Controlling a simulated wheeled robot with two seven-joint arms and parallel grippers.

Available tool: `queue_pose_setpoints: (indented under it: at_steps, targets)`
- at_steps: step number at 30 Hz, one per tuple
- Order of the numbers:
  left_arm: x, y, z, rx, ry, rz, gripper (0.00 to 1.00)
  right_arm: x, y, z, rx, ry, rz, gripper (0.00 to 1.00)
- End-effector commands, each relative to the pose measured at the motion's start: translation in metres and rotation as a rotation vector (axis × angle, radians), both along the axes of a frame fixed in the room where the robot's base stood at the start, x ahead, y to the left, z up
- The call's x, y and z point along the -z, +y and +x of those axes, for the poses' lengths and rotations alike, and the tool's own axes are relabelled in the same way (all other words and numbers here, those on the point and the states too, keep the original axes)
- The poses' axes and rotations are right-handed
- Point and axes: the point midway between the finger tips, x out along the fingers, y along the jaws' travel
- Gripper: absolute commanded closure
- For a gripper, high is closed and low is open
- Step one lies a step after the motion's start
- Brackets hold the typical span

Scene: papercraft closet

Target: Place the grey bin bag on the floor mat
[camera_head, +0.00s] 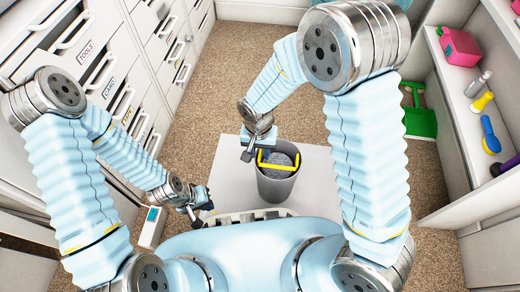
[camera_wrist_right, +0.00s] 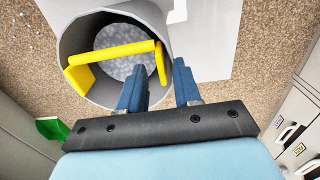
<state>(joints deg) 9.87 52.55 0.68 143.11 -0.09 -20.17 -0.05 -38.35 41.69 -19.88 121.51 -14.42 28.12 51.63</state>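The grey bin bag (camera_head: 277,160) is a speckled grey lump inside a round grey bin (camera_head: 276,190) with a yellow handle across its top. The bag also shows through the bin's mouth in the right wrist view (camera_wrist_right: 120,68). The bin stands on a pale flat floor mat (camera_head: 228,180). My right gripper (camera_head: 255,150) is at the bin's rim. In the right wrist view its two blue fingers (camera_wrist_right: 158,75) are apart, with the bin's edge and one yellow handle end near the gap. My left gripper (camera_head: 203,207) is low at the mat's left edge, open and empty.
White drawers (camera_head: 100,60) line the left side. A shelf (camera_head: 480,130) on the right holds a pink container (camera_head: 459,47) and several bottles and brushes. A green dustpan (camera_head: 418,118) stands beside it. A small white box (camera_head: 150,228) is near my left gripper. Brown carpet (camera_head: 225,75) is clear behind the mat.

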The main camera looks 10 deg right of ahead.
Motion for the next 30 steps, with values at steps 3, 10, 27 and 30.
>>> queue_pose_setpoints:
  at_steps: [3, 10, 27, 30]
  targets:
    - [0.0, 0.0, 0.0, 0.0, 0.0, 0.0, 1.0, 0.0, 0.0, 0.0, 0.0, 0.0, 0.0, 0.67]
    - [-0.008, 0.0, 0.0, 0.0, 0.001, 0.0, 1.0, -0.018, 0.001, 0.001, 0.0, -0.002, 0.001, 0.67]
    - [-0.034, -0.001, -0.002, 0.005, 0.007, -0.002, 1.0, -0.12, 0.003, 0.001, 0.0, 0.0, 0.001, 0.67]
    - [-0.034, -0.001, -0.002, 0.005, 0.007, -0.002, 1.0, -0.123, 0.003, 0.001, 0.0, 0.0, 0.0, 0.67]
